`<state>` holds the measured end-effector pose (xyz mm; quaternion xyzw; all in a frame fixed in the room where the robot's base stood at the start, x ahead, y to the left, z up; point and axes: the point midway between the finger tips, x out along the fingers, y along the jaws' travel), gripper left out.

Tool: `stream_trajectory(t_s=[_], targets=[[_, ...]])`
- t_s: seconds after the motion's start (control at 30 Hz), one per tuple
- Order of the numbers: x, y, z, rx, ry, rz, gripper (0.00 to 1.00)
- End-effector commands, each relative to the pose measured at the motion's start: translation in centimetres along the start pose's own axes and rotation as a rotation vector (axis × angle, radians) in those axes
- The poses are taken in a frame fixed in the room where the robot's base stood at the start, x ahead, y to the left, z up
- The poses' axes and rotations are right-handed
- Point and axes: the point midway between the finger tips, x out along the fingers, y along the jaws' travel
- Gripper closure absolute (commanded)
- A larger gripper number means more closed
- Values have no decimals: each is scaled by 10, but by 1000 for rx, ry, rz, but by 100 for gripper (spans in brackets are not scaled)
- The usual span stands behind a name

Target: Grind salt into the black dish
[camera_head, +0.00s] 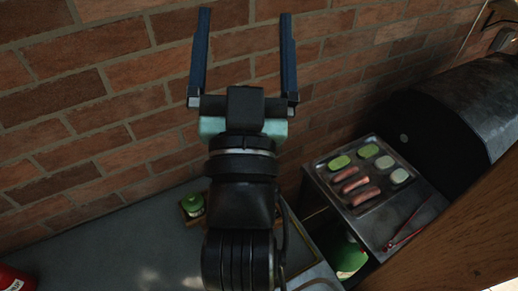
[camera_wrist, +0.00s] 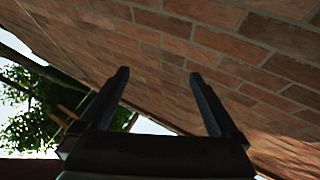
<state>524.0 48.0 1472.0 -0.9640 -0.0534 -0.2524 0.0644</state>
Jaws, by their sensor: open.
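My gripper (camera_head: 245,14) is raised in front of the brick wall with its two dark fingers wide apart and nothing between them. In the wrist view my gripper (camera_wrist: 158,74) is also open and empty, pointing up along the wall. I cannot make out a salt grinder or a black dish in either view. My arm covers the middle of the table in the head view and may hide things there. A small green-topped jar (camera_head: 193,204) stands on the grey table (camera_head: 120,245), left of my arm and below the gripper.
A tray (camera_head: 372,205) of sausages and green and pale slices lies at the right, beside a dark grill (camera_head: 450,115). Red tongs (camera_head: 403,238) lie near it. A red object (camera_head: 14,280) is cut off at the lower left. The brick wall (camera_head: 90,120) stands close behind.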

Motion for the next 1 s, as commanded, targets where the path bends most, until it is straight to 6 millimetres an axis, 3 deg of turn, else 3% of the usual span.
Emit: stream_trajectory(t_s=[0.03,0.2,0.4,0.5,0.6,0.7,0.83,1.0], targets=[[-15,-6,34,13,-63,-19,3],[-77,-19,120,34,-215,-90,3],[-172,-18,192,23,-384,-208,3],[-216,-10,211,11,-452,-269,3],[-247,-2,221,2,-499,-318,3],[-266,5,225,-5,-526,-348,3],[-271,7,228,-6,-536,-363,3],[-256,1,234,-5,-534,-361,3]])
